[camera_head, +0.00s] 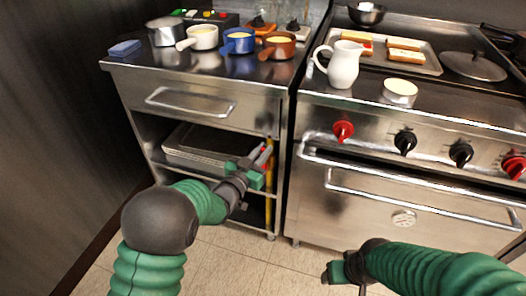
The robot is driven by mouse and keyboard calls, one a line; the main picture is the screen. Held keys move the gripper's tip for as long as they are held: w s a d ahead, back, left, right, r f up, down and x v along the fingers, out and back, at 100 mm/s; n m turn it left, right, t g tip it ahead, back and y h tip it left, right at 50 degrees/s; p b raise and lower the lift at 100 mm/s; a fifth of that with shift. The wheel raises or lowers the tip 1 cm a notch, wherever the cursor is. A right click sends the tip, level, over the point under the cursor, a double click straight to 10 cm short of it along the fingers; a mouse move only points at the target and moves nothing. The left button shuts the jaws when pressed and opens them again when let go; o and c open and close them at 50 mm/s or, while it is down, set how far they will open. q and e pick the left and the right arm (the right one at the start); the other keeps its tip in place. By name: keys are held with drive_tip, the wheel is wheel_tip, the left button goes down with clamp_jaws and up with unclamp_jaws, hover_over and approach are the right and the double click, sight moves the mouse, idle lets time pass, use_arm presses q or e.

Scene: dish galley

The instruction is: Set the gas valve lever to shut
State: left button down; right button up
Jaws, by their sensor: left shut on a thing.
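A yellow gas pipe (269,210) runs upright in the gap at the right end of the steel counter's open shelves. The gas valve lever shows only as a small red piece (263,149) beside the pipe. My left gripper (261,163) reaches in front of the pipe and is shut on the lever. Its green fingers and the arm hide most of the valve, so the lever's exact angle is hard to tell. My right gripper (338,271) hangs low in front of the oven, away from the valve; its jaws are not clear.
The steel counter (190,102) bears a blue sponge (125,48), pots and mugs. Metal trays (192,148) lie on its shelf. The stove right of the gap has red and black knobs and an oven handle (420,197). A white pitcher (343,66) stands on the stove's top.

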use_arm(q)
drive_tip(key=shift+a, duration=0.2)
drive_tip(key=w+a+f+n+t+y, duration=0.1)
drive_tip(key=a+f+n, duration=0.4)
drive_tip(key=n, duration=0.5)
drive_tip(key=w+a+f+n+t+y+b, duration=0.1)
drive_tip(key=a+f+n, duration=0.4)
drive_tip(key=n, duration=0.5)
drive_tip(key=shift+w+a+f+t+y, duration=0.3)
drive_tip(key=shift+w+a+f+t, duration=0.05)
drive_tip(key=shift+w+f+t, duration=0.4)
drive_tip(key=shift+f, duration=0.1)
drive_tip(key=c, duration=1.5)
unclamp_jaws()
drive_tip(key=shift+o, duration=0.2)
